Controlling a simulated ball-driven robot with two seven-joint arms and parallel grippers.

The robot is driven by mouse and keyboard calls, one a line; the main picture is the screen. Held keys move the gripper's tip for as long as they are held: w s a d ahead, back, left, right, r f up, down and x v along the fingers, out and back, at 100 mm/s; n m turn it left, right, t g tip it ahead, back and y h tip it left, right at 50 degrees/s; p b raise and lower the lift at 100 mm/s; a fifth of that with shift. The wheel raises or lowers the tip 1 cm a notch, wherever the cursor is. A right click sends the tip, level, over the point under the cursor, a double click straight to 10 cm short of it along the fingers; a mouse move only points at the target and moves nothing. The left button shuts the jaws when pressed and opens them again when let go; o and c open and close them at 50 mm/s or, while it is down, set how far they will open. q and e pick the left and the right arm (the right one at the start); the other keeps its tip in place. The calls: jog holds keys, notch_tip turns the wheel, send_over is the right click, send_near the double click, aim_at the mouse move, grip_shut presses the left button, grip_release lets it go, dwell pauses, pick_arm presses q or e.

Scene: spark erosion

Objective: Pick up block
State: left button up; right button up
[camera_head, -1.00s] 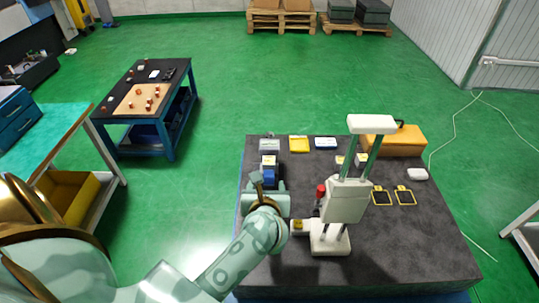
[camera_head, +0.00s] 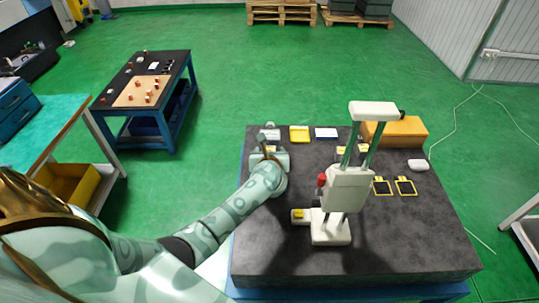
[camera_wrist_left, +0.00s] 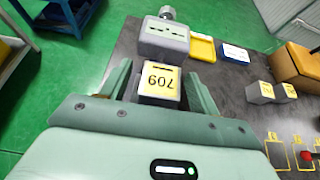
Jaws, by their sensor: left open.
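A grey block with a yellow top marked 609 (camera_wrist_left: 159,82) sits on the dark table in the left wrist view, between the two fingers of my left gripper (camera_wrist_left: 160,88). The fingers are open, one on each side of the block; I cannot tell whether they touch it. In the head view my left gripper (camera_head: 268,151) is over the table's far left part and mostly hides this block. Two similar yellow-topped blocks (camera_wrist_left: 260,92) (camera_wrist_left: 288,90) stand further right. My right gripper is not in view.
Just beyond the block are a grey box with a knob (camera_wrist_left: 163,38), a yellow tray (camera_wrist_left: 203,48) and a blue-white tray (camera_wrist_left: 236,54). A cream hand press (camera_head: 345,190) stands mid-table. An orange box (camera_head: 396,131) is at the back right.

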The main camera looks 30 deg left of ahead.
pick_arm(q)
jog(key=shift+c, duration=1.2)
jog(key=c, duration=1)
